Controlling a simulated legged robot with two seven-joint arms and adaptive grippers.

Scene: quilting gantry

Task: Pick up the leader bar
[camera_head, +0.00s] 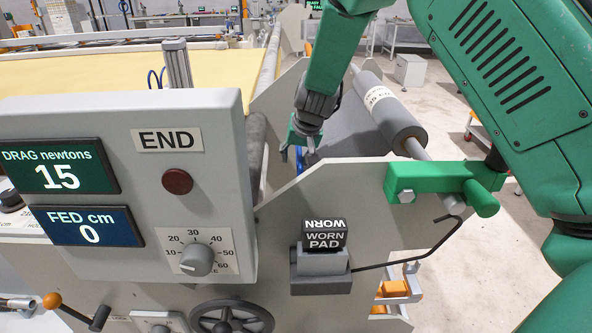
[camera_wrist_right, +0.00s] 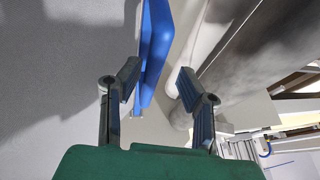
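My right gripper (camera_head: 300,152) reaches down behind the machine's grey side plate, beside the roll of grey cloth. In the right wrist view its two fingers (camera_wrist_right: 159,82) are apart with nothing gripped between them. A long blue bar (camera_wrist_right: 155,45), which may be the leader bar, lies beyond the fingertips, in line with the gap between them. Only a small bit of blue (camera_head: 299,160) shows by the gripper in the head view, and the side plate hides the rest. I cannot tell whether the fingers touch the bar. My left gripper is not in view.
The control box (camera_head: 120,225) and grey side plate (camera_head: 350,190) stand close in front of the gripper. The cloth roll (camera_head: 388,110) is to its right. A WORN PAD block (camera_head: 325,241) sits in a holder on the plate. Open floor (camera_head: 450,130) lies right.

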